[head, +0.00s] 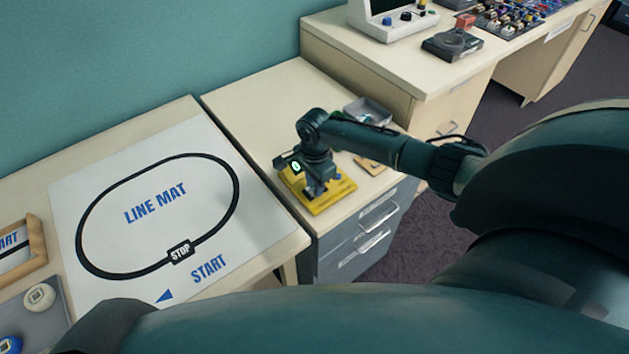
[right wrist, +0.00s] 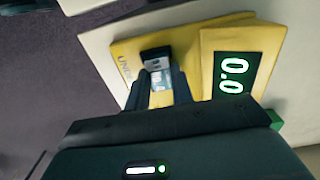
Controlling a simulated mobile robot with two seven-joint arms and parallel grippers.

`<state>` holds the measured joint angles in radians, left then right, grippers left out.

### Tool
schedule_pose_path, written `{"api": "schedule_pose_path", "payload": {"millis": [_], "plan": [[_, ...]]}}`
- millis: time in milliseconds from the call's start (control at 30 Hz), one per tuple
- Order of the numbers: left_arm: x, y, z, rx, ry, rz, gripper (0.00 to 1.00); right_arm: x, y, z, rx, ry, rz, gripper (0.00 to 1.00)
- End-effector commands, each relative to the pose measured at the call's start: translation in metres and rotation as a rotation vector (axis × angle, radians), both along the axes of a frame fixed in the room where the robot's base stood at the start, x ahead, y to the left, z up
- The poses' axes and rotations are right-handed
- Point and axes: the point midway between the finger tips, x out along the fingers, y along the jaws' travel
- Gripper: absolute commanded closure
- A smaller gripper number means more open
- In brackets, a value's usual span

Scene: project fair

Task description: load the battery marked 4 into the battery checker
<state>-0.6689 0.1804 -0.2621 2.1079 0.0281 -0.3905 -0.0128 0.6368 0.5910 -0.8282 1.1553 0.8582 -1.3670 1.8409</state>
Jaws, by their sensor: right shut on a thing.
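The yellow battery checker (head: 343,192) lies on the light wooden desktop. It also shows in the right wrist view (right wrist: 125,60), with a dark slot (right wrist: 155,52) and a green display (right wrist: 232,85) reading 0.0. My right gripper (head: 318,188) is over the checker, pointing down. In the right wrist view my right gripper (right wrist: 162,80) is shut on a small pale battery (right wrist: 158,79) right at the slot. The fingers hide most of it. I cannot read its number or tell how deep it sits. My left gripper is not in view.
A grey tray (head: 368,112) and a small wooden piece (head: 372,165) are near the checker on the same desktop. The line mat (head: 155,235) covers the table to the left. A higher desk (head: 345,38) with devices stands behind.

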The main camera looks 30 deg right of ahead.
Motion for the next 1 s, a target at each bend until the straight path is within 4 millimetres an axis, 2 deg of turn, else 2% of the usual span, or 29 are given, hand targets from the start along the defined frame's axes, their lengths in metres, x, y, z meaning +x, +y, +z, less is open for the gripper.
{"api": "schedule_pose_path", "payload": {"millis": [333,367,400,633,800,1000], "plan": [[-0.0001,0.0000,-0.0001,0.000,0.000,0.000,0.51,-0.0001,0.0001,-0.0005,0.000,0.000,0.000,0.99],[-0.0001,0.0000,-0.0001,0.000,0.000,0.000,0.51,-0.0001,0.0001,-0.0005,0.000,0.000,0.000,0.74],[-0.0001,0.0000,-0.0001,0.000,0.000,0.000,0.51,-0.0001,0.0001,-0.0005,0.000,0.000,0.000,0.71],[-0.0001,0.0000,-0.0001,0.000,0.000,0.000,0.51,-0.0002,0.0001,-0.0005,0.000,0.000,0.000,0.52],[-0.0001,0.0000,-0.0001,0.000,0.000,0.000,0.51,-0.0002,0.0000,-0.0005,0.000,0.000,0.000,0.51],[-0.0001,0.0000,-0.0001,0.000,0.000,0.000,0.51,-0.0003,0.0000,-0.0006,0.000,0.001,0.000,0.35]]}}
